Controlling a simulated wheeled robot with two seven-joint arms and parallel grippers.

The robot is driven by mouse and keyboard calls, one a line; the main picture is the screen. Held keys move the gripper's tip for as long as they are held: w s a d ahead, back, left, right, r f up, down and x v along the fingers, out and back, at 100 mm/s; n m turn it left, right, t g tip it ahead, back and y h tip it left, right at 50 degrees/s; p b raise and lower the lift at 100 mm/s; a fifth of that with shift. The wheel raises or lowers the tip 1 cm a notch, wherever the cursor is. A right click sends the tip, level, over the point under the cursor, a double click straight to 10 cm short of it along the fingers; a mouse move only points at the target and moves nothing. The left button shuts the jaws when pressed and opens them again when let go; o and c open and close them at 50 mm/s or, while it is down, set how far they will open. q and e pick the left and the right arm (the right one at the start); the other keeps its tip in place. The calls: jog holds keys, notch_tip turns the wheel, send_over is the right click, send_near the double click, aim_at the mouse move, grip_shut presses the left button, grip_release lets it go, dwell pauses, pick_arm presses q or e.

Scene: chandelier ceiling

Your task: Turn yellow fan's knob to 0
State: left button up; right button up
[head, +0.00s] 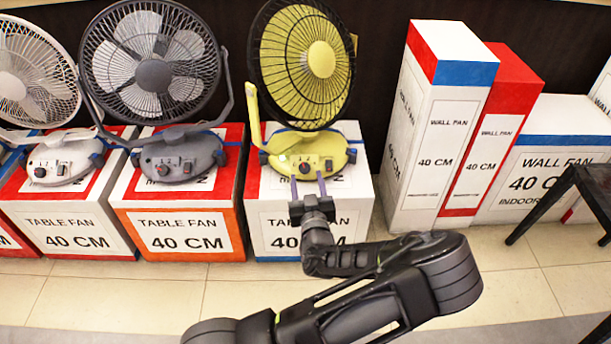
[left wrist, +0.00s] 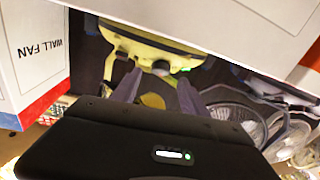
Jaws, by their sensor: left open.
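The yellow fan (head: 318,60) stands on a white box, with its control base (head: 285,151) facing me. A small dark knob (head: 305,167) shows low on the base front; its setting is too small to read. My left gripper (head: 308,185) is open in front of the base, its two fingers pointing at the knob area. In the left wrist view the picture is turned over: the yellow base (left wrist: 145,48) is beyond the open fingers of the left gripper (left wrist: 156,88). I cannot tell whether the fingers touch the knob. My right gripper is out of view.
The box (head: 268,215) under the yellow fan is white and red. A grey fan (head: 178,150) and a white fan (head: 62,155) stand on boxes to the left. Tall wall-fan boxes (head: 435,140) stand to the right. A black stool (head: 575,185) is at the far right. Tiled floor lies in front.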

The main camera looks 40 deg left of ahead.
aim_at(305, 168)
pick_arm(q)
jog(key=shift+b+x, duration=0.35)
jog(key=shift+x, duration=1.25)
jog(key=shift+c, duration=0.4)
grip_shut()
